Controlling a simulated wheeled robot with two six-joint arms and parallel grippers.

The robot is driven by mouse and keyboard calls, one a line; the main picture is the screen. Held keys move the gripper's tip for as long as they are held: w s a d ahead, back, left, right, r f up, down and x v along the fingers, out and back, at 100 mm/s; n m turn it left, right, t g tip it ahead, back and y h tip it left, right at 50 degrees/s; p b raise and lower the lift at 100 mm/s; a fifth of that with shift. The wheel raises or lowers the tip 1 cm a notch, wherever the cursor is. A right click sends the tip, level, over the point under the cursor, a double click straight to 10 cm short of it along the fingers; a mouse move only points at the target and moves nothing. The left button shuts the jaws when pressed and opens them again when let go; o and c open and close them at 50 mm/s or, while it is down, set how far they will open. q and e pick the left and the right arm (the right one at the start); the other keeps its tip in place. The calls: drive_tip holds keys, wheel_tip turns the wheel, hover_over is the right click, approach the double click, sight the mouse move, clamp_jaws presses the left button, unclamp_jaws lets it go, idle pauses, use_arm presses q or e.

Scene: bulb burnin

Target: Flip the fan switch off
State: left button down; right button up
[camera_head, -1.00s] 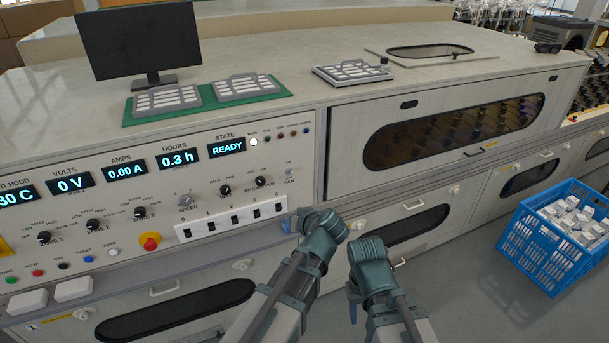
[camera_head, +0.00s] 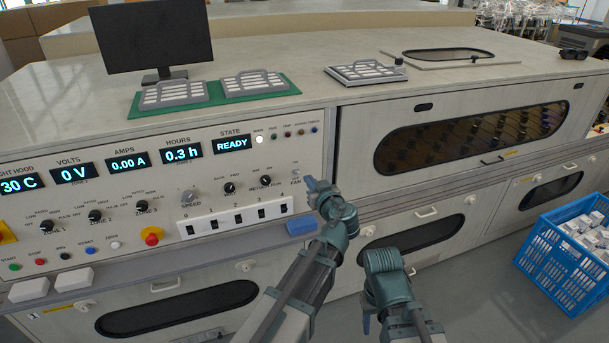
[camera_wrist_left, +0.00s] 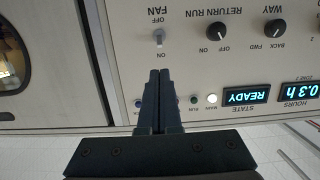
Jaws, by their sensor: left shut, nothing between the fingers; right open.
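The fan switch is a small pale toggle (camera_wrist_left: 159,38) between the OFF and ON labels, above the FAN word in the upside-down left wrist view's reversed lettering. In the head view it is a tiny spot at the right end of the control panel, by my left gripper (camera_head: 309,184). That gripper is shut and empty. In the left wrist view its closed fingertips (camera_wrist_left: 159,72) point at the switch from the ON side, with a visible gap in the picture. Which way the toggle leans is too small to tell. My right gripper (camera_head: 367,322) hangs low, away from the panel; its fingers barely show.
The RETURN RUN knob (camera_wrist_left: 217,31) sits beside the fan switch. Below it in the head view are a white strip of black rocker switches (camera_head: 236,219) and a blue block (camera_head: 301,227). A blue crate (camera_head: 566,262) stands on the floor at right.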

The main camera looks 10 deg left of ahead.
use_arm(q)
drive_tip(key=b+x, duration=0.1)
drive_tip(key=x, duration=0.8)
drive_tip(key=shift+w+a+b, duration=0.15)
drive_tip(key=shift+b, duration=0.15)
drive_tip(key=shift+f+b, duration=0.25)
drive_tip(key=shift+b, duration=0.3)
drive_tip(key=shift+s+f+t+y+b, duration=0.25)
drive_tip(key=shift+t+y+b, duration=0.4)
drive_tip(key=shift+b, duration=0.95)
drive_tip(key=s+d+f+t+y+b, duration=0.1)
drive_tip(key=s+d+f+b, duration=0.3)
drive_tip(key=f+b, duration=0.5)
drive_tip(key=s+t+b, duration=0.1)
drive_tip(key=s+b, duration=0.1)
drive_tip(key=b, duration=0.4)
drive_tip(key=shift+d+f+t, duration=0.25)
drive_tip(key=shift+f+t, duration=0.1)
drive_tip(key=shift+f, duration=0.05)
drive_tip(key=shift+y, duration=0.25)
drive_tip(key=shift+s, duration=0.1)
